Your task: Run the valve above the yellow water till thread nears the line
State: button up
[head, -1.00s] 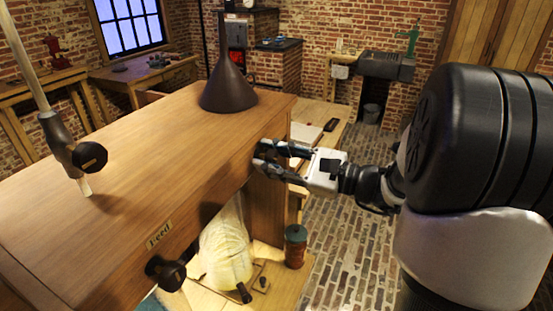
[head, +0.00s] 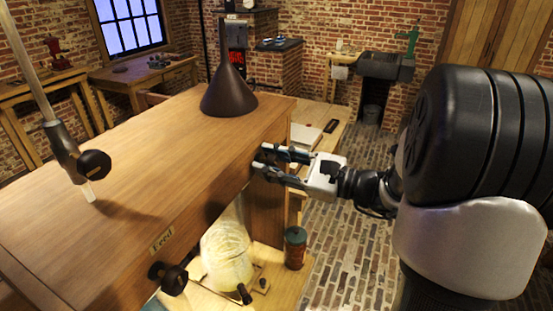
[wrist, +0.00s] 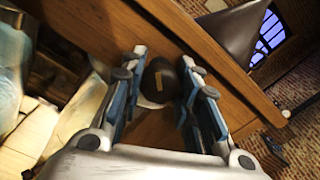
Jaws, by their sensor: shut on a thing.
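My gripper (head: 270,163) is at the right end of the wooden cabinet's front edge. In the wrist view its two fingers (wrist: 163,72) are closed on the sides of a dark round knob (wrist: 160,82) with a small yellow mark. A pale yellowish, lit glass jar (head: 228,258) stands under the cabinet top, left of and below my gripper. Its liquid level, and any line or thread, cannot be made out. Another black knob (head: 172,277) sits under the label "Feed" (head: 162,240).
A dark funnel (head: 228,92) stands on the cabinet top (head: 130,150). A pipe with a black knob (head: 94,163) and clear tip hangs at the left. A green-brown canister (head: 295,247) stands right of the jar. Brick floor is open at the right.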

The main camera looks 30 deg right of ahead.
jog(key=m+p, duration=0.5)
jog(key=p, duration=0.2)
jog(key=shift+r, duration=0.2)
jog(key=shift+f+m+p, duration=0.1)
jog(key=shift+m+p, duration=0.4)
jog(key=shift+p, duration=0.15)
jog(key=shift+f, duration=0.1)
jog(key=m+p, duration=0.1)
jog(key=p, duration=0.1)
jog(key=shift+r+m+p, duration=0.2)
jog(key=shift+m+p, duration=0.15)
jog(key=shift+m, duration=0.05)
jog(key=shift+m+p, duration=0.6)
jog(key=shift+p, duration=0.3)
jog(key=shift+f+m, duration=0.2)
jog(key=shift+m, duration=0.1)
